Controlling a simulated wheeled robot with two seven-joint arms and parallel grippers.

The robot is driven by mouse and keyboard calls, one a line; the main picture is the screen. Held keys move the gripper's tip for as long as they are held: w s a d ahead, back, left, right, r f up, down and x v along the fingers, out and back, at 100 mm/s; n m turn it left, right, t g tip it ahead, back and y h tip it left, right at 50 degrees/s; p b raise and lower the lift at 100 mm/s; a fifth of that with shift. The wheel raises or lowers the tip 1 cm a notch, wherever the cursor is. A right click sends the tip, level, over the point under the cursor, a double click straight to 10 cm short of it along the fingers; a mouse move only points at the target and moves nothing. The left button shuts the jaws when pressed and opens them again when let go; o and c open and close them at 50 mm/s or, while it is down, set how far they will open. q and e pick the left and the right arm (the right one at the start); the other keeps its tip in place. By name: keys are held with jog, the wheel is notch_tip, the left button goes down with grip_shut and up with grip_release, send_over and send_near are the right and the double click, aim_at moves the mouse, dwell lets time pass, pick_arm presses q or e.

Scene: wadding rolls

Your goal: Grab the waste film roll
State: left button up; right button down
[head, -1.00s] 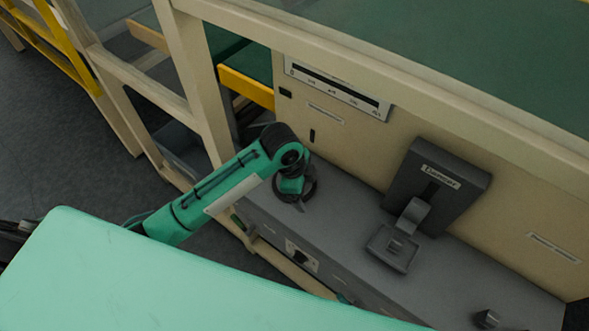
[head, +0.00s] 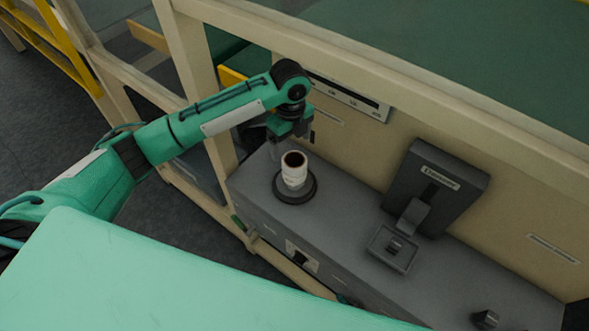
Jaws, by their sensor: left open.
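A small white roll with a dark open core (head: 294,176) stands upright on a round dark base (head: 295,198) on the grey machine top. My left gripper (head: 284,145) is open and shows just above and behind the roll in the picture. One grey finger hangs to the left of the roll's top edge; the other is partly hidden. The gripper holds nothing that I can see, and I cannot tell whether it touches the roll. My right gripper is not in view.
A dark dispenser (head: 436,188) with a small tray stands to the right on the grey bench (head: 345,220). A beige panel (head: 365,150) rises behind the bench. Beige frame posts (head: 196,60) stand to the left. The bench between roll and dispenser is clear.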

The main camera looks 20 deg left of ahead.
pick_arm(q)
send_near(295, 165)
jog(key=shift+s+a+f+p, duration=0.2)
jog(key=shift+s+f+p, duration=0.15)
jog(key=shift+s+f, duration=0.75)
jog(key=f+p, duration=0.1)
jog(key=f, duration=0.1)
jog(key=d+f+p, duration=0.1)
jog(key=f, duration=0.1)
jog(key=shift+s+f, duration=0.1)
jog(key=shift+f, duration=0.5)
jog(key=shift+c, duration=0.5)
jog(key=c, duration=1.1)
